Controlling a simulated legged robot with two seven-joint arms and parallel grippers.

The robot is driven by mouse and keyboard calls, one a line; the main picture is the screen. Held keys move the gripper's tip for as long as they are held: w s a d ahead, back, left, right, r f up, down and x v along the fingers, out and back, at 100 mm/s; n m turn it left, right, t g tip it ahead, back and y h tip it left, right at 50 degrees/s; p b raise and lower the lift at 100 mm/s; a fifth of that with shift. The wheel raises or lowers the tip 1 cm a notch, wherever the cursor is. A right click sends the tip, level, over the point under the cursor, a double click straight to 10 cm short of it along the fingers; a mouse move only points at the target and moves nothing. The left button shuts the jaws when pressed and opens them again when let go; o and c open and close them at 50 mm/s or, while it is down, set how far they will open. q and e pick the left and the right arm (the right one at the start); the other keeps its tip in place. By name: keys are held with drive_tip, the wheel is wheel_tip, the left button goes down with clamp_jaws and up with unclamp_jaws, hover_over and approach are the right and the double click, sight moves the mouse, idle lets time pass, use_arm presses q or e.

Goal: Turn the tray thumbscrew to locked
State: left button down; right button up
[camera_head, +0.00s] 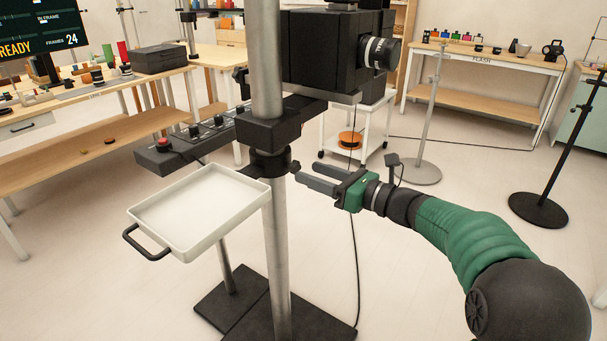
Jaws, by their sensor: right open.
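The white tray (205,210) is empty and has a black handle at its front left. It sits beside the silver upright pole (276,250). A black collar (270,163) clamps the pole just above the tray's right corner. A small dark knob (295,166) sticks out of the collar's right side and may be the tray thumbscrew; its locked or unlocked state cannot be read. My right gripper (306,174) is open and empty, pointing left, with its fingertips close to this knob; whether they touch it I cannot tell. My left gripper is out of view.
A black camera (338,50) stands above on a black arm. A control bar (205,140) with a red button extends left of the pole. A cable (356,250) hangs behind my right gripper. A black base (235,305) is on the floor.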

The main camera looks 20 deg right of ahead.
sight(298, 168)
drive_tip(key=x, duration=0.3)
drive_tip(key=shift+w, duration=0.1)
drive_tip(key=shift+c, duration=0.2)
clamp_jaws()
